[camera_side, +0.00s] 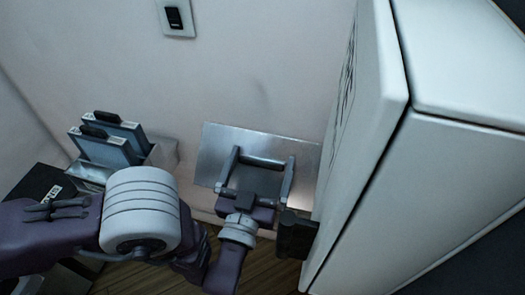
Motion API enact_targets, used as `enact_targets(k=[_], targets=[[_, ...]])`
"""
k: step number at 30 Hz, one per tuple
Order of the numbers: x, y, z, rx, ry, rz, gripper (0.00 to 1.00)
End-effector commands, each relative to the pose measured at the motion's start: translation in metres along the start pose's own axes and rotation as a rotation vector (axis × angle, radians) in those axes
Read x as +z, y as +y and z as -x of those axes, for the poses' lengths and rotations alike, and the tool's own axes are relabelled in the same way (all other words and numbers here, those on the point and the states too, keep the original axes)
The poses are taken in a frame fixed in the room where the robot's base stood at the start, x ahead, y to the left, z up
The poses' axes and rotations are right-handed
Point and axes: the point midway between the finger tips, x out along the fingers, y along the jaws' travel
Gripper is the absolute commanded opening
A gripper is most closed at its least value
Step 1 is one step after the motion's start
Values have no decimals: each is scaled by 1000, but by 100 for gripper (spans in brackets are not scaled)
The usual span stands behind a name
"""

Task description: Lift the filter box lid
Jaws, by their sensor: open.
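A flat, shiny metal panel (214,150), which looks like the filter box lid, lies against the pale wall in the middle of the side view. A dark bar (262,161), perhaps its handle, crosses the panel. My gripper (260,164) is over the panel with its two grey fingers wide apart, one near each end of the bar. I cannot tell whether the fingers touch the bar or the panel. My gripper's body and wrist hide the panel's lower middle and whatever is beneath it.
Two blue-grey, black-handled containers (103,149) stand in a metal holder at left. A black box (36,184) with a white label is at far left. A large white cabinet (440,190) closes off the right side. A wall switch (174,19) is above.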

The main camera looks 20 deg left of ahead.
Motion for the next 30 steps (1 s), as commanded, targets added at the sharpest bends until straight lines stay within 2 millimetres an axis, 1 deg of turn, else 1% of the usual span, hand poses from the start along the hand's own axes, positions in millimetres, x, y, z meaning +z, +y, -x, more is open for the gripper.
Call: enact_targets(k=[1, 13, 17, 27, 30], targets=[[7, -1, 5, 1, -13, -4, 100], [30, -1, 34, 0, -18, -4, 100], [32, -2, 38, 0, -16, -3, 100], [33, -2, 38, 0, -17, -3, 100], [33, -2, 42, 0, -18, -3, 100]])
